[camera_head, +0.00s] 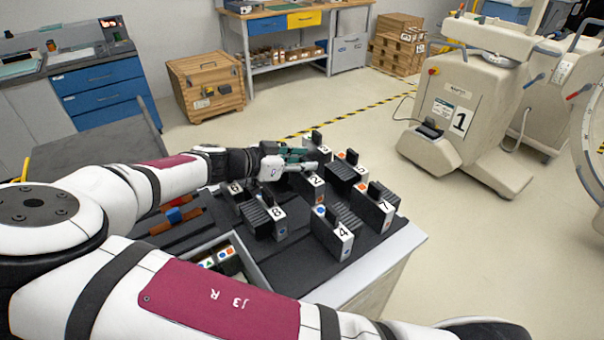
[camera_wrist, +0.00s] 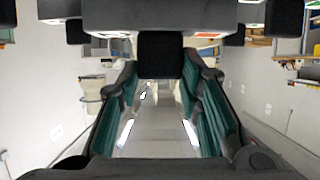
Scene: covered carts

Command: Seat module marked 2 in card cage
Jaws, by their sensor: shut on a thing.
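The module marked 2 (camera_head: 315,185) is a dark block with a white numbered face, standing among other modules on the dark cart top (camera_head: 380,250). My gripper (camera_head: 303,160) reaches in from the left, at the top of this module, with its green-padded fingers level. In the wrist view, my gripper (camera_wrist: 160,95) has its fingers on both sides of a black grip block (camera_wrist: 160,52) below a grey body (camera_wrist: 190,20). It is shut on that grip, which appears to be module 2's; the fingers hide part of it. I cannot tell which part is the card cage.
Modules marked 3 (camera_head: 325,150), 5 (camera_head: 360,169), 7 (camera_head: 384,206), 4 (camera_head: 343,234), 8 (camera_head: 278,213) and 6 (camera_head: 235,188) crowd around. A pale-rimmed bin (camera_head: 262,280) holds small symbol-marked pieces. Open floor lies right of the cart.

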